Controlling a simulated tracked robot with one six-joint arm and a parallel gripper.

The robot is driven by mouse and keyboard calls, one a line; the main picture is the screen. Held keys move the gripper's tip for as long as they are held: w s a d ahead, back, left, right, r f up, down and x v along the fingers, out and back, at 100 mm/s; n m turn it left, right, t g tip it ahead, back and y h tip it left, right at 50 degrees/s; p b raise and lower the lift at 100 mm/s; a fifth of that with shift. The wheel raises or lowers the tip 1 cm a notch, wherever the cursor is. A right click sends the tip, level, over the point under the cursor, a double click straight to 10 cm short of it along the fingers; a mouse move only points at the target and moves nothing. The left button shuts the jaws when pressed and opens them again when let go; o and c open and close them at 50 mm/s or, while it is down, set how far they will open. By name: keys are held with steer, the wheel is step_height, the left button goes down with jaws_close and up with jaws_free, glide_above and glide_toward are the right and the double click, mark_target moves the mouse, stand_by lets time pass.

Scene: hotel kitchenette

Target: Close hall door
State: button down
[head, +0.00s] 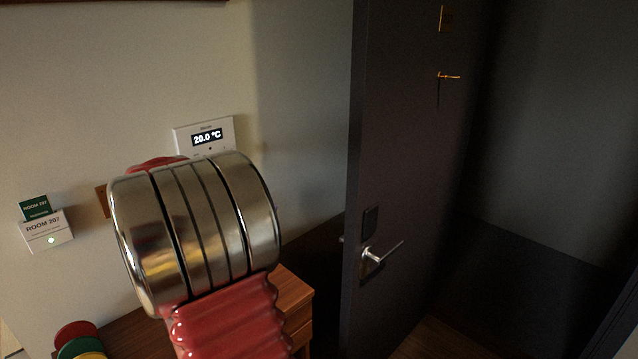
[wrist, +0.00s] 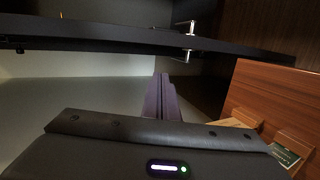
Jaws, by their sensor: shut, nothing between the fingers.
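The hall door (head: 415,170) is a dark panel standing open in the head view, its edge towards me. Its silver lever handle (head: 372,257) sits low near that edge, under a dark lock plate. In the wrist view the door (wrist: 100,36) runs as a dark band across the top, with the handle (wrist: 188,42) on it. My gripper (wrist: 161,80) is shut and empty, its dark fingers pointing towards the door below the handle in that picture. I cannot tell whether they touch it. In the head view my arm hides the gripper.
A wooden cabinet (head: 292,296) stands left of the door; its wood panel (wrist: 275,100) fills the right of the wrist view. A thermostat (head: 207,136) and a room card holder (head: 46,232) are on the pale wall. Dark space lies beyond the door.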

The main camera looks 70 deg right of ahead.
steer(key=s+d+m+g+h, duration=0.1)
steer(key=s+d+g+h, duration=0.1)
steer(key=d, duration=1)
steer(key=shift+d+g+h, duration=0.35)
steer(key=shift+g+h, duration=0.05)
steer(key=shift+g, duration=0.5)
steer(key=shift+d+r, duration=0.1)
steer(key=s+d, duration=0.6)
steer(key=s, duration=0.3)
steer(key=shift+s, duration=0.3)
steer(key=shift+s, duration=0.1)
